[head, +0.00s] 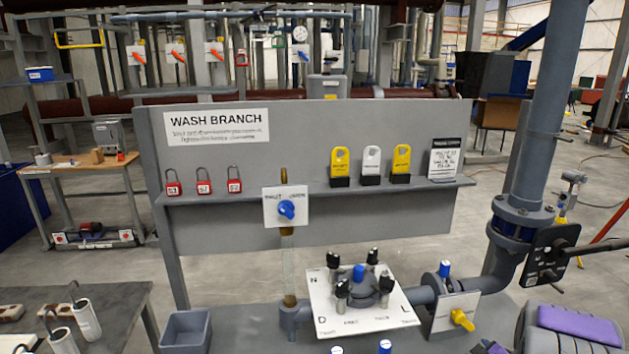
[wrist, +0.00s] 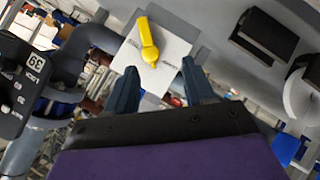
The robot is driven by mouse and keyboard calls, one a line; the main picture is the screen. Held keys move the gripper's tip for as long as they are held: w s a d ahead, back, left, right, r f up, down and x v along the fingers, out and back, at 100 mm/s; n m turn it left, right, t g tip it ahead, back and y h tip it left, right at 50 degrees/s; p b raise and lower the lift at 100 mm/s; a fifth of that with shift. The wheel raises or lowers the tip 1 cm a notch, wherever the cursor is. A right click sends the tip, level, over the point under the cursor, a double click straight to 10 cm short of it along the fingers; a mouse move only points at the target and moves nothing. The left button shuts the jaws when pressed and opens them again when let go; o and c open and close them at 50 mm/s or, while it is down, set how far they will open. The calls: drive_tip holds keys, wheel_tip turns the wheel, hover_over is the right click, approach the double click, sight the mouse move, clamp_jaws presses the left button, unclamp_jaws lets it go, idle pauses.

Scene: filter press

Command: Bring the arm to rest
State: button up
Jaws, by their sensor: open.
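My gripper (wrist: 159,68) shows in the wrist view with its two dark blue-grey fingers spread apart and nothing between them. Beyond the fingertips is a yellow valve handle (wrist: 149,42) on a white square plate (wrist: 168,68); no contact with the handle is visible. In the head view the same yellow handle (head: 462,320) sits low at the right on the pipe. Part of my arm, with a purple pad, fills the lower right corner there. The fingers cannot be made out clearly in the head view.
A grey Wash Branch panel (head: 300,228) with a shelf of padlocks and tags stands ahead. A white plate (head: 322,285) with several black knobs is left of the yellow handle. A vertical blue-grey pipe (head: 545,110) rises at the right. A grey bin (head: 186,333) sits lower left.

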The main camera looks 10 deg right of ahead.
drive_tip(key=s+a+r+m+g, duration=0.2)
drive_tip(key=s+a+r+g, duration=0.2)
drive_tip(key=a+r, duration=0.4)
drive_tip(key=s+a+r+m+g+y, duration=0.1)
drive_tip(key=s+a+r+g, duration=0.1)
drive_tip(key=s+a, duration=0.7)
drive_tip(key=s+a+r+m+g+y, duration=0.1)
drive_tip(key=s+a+r+g, duration=0.2)
drive_tip(key=s+a, duration=0.6)
drive_tip(key=s+a+r+m+g+y, duration=0.1)
drive_tip(key=s+a+r+g, duration=0.2)
drive_tip(key=s+a, duration=0.6)
drive_tip(key=s, duration=0.4)
drive_tip(key=shift+s+a+r+m+g+y, duration=0.25)
drive_tip(key=shift+s+a+m+g+y, duration=0.05)
drive_tip(key=shift+y, duration=0.1)
